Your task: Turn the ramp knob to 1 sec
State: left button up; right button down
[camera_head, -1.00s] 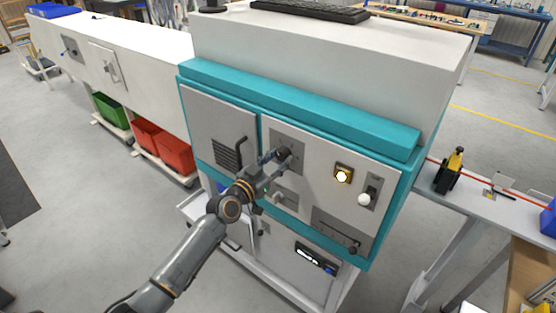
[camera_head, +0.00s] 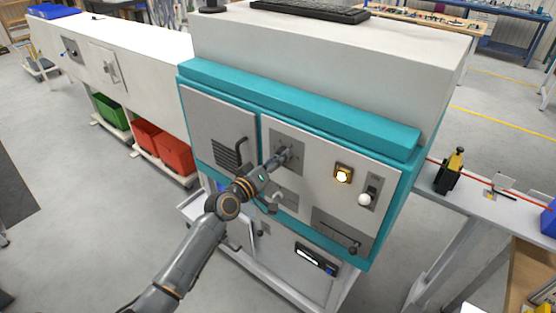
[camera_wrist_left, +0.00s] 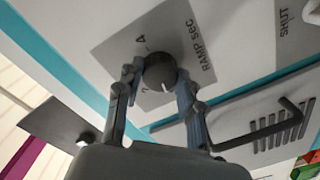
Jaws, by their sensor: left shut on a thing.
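The ramp knob (camera_wrist_left: 160,72) is dark and round, on a grey plate marked "RAMP SEC" (camera_wrist_left: 128,42) on the machine's front. A small white mark shows on the knob, on the side towards the gripper; the digit 1 cannot be made out. My left gripper (camera_wrist_left: 158,88) is shut on the knob, one finger on each side. In the head view the gripper (camera_head: 281,158) largely hides the knob against its grey plate (camera_head: 290,137). My right gripper is not in view.
Left of the plate is a door with a black handle (camera_head: 241,150) and vent slots. To the right are a lit yellow button (camera_head: 343,174) and a white-knobbed lever (camera_head: 364,199). A teal ledge (camera_head: 300,105) runs above the panel.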

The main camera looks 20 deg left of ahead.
pick_arm(q)
jog(key=shift+n, duration=0.9)
jog(key=o, duration=1.2)
jog(key=shift+s+a, duration=0.1)
jog(key=v, duration=1.1)
jog(key=shift+s+a, duration=0.1)
jog(key=shift+s, duration=0.3)
